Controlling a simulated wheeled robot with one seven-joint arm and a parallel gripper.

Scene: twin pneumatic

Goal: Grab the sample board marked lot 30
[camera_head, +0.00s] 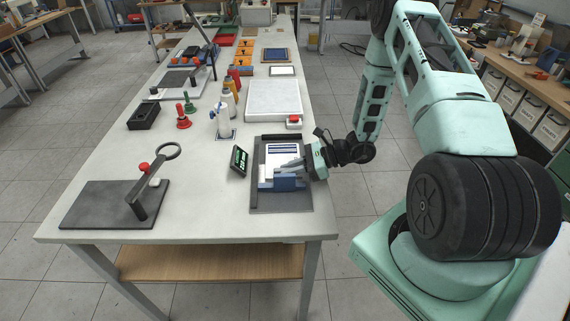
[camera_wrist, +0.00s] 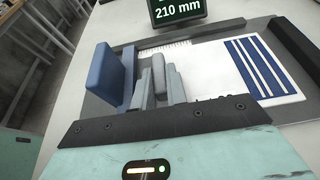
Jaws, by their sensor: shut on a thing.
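A white board with blue stripes (camera_head: 283,150) lies in a dark grey measuring fixture (camera_head: 270,204) at the table's near right. It also shows in the wrist view (camera_wrist: 262,68); dark marks on its near edge are partly hidden, and I cannot read a lot number. My gripper (camera_head: 290,166) is over the fixture, its grey fingers (camera_wrist: 157,85) shut at the blue stop block (camera_wrist: 112,72), on its grey upright part as far as I can tell. The blue block (camera_head: 286,184) stands at the board's near end. A display (camera_head: 240,160) beside it reads 210 mm.
Orange boards (camera_head: 244,55) and other flat pieces lie farther back, their labels too small to read. A white slab (camera_head: 273,99), bottles (camera_head: 223,120), a black tray (camera_head: 144,116) and a lever plate (camera_head: 112,205) stand nearby. The table's front middle is clear.

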